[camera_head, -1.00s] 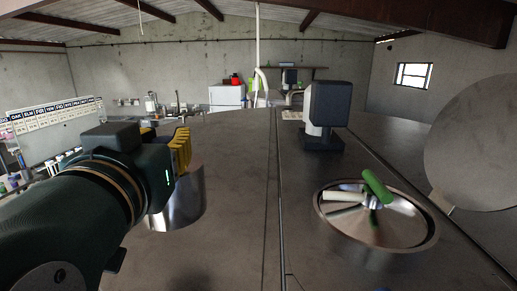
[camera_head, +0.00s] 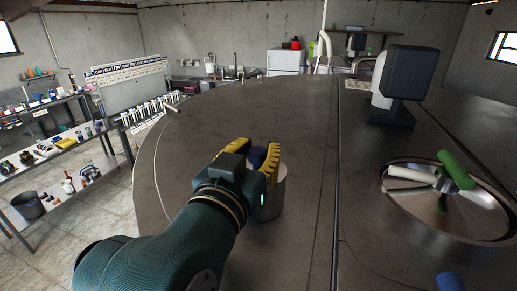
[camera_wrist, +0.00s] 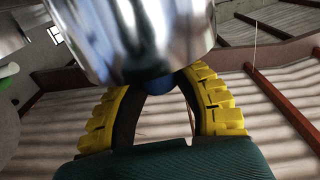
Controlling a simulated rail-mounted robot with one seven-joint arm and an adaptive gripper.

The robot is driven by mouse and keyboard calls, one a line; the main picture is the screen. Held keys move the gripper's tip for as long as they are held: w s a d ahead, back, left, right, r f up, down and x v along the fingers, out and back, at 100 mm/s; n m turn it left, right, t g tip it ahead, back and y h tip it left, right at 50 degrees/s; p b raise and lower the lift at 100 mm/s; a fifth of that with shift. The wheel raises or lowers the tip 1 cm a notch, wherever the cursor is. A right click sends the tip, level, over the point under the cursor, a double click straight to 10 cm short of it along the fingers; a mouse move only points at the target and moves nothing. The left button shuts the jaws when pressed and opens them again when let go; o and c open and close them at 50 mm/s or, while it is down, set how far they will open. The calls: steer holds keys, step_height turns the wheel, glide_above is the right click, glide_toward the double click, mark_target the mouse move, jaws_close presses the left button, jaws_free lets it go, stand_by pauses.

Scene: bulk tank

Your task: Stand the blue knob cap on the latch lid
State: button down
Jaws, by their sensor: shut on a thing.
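My gripper (camera_head: 257,158) is shut on a dark blue rounded thing, which looks like the blue knob cap (camera_head: 257,156). It also shows between the yellow fingers in the wrist view (camera_wrist: 158,84). A shiny steel cylinder (camera_head: 273,197) stands on the tank top at the fingers and fills the top of the wrist view (camera_wrist: 140,35). The cap is at the cylinder's upper end; I cannot tell whether they touch. I cannot identify the latch lid for certain. The fingers hide part of the cap and cylinder.
A round steel opening (camera_head: 470,215) with a green-and-white handle (camera_head: 456,170) is at right. A dark-and-white box unit (camera_head: 405,85) stands behind it. Another blue piece (camera_head: 450,283) is cut off by the bottom edge. The tank top (camera_head: 200,125) left of the gripper is clear.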

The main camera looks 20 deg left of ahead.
steer(key=shift+f+b, duration=0.3)
steer(key=shift+f, duration=0.2)
steer(key=c, duration=0.8)
jaws_free()
steer(key=shift+r, duration=0.1)
steer(key=s+b, duration=0.1)
steer(key=s, duration=0.3)
steer(key=s+b, duration=0.1)
steer(key=s, duration=0.7)
steer(key=shift+d+r+b, duration=0.4)
